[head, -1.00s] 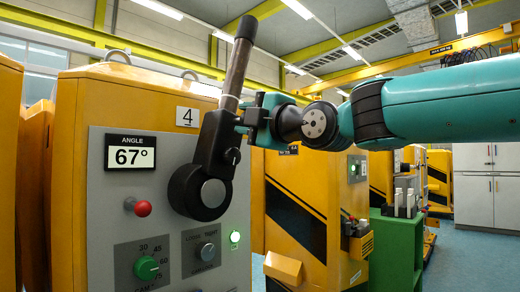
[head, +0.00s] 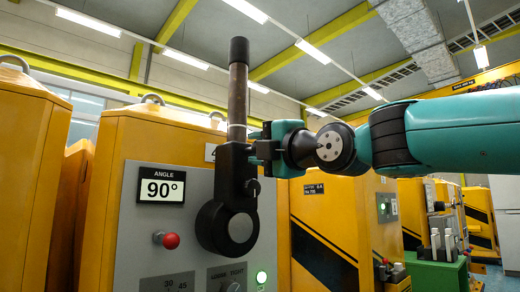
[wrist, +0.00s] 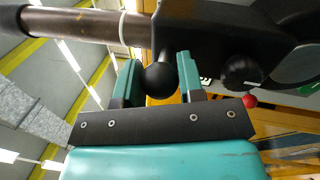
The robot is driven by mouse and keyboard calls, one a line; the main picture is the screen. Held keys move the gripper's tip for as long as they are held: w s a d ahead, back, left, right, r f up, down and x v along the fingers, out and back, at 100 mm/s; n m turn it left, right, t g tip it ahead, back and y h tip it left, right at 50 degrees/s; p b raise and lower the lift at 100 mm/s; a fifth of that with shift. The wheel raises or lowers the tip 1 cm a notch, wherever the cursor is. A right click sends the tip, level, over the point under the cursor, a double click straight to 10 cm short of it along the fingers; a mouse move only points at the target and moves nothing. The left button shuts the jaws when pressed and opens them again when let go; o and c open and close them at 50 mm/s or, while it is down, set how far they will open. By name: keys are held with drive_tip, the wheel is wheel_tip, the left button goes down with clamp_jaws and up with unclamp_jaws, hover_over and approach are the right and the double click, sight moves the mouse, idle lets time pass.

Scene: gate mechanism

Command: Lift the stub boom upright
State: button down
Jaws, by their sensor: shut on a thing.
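The stub boom (head: 238,90) stands upright from its dark pivot housing (head: 228,226) on the front of a yellow cabinet. The angle display (head: 161,190) reads 90°. My gripper (head: 256,150) reaches in from the right at the boom's lower part. In the wrist view my gripper (wrist: 158,82) has its teal fingers on either side of a black ball knob (wrist: 160,77) and is shut on it. The boom (wrist: 90,25) runs across the top of that view, with its dark block (wrist: 215,32) beside the knob.
The grey panel holds a red button (head: 171,241), a green-lit lamp (head: 261,277) and dials at the picture's bottom edge. Another yellow cabinet (head: 325,225) stands behind, to the right. A green stand (head: 436,274) with white levers is farther right.

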drive_tip(key=c, duration=0.8)
unclamp_jaws()
drive_tip(key=shift+s+a+r, duration=0.1)
drive_tip(key=shift+s+r, duration=0.05)
drive_tip(key=shift+o, duration=0.2)
drive_tip(key=b+v, duration=1)
drive_tip(key=v, duration=0.7)
drive_tip(key=shift+f, duration=0.25)
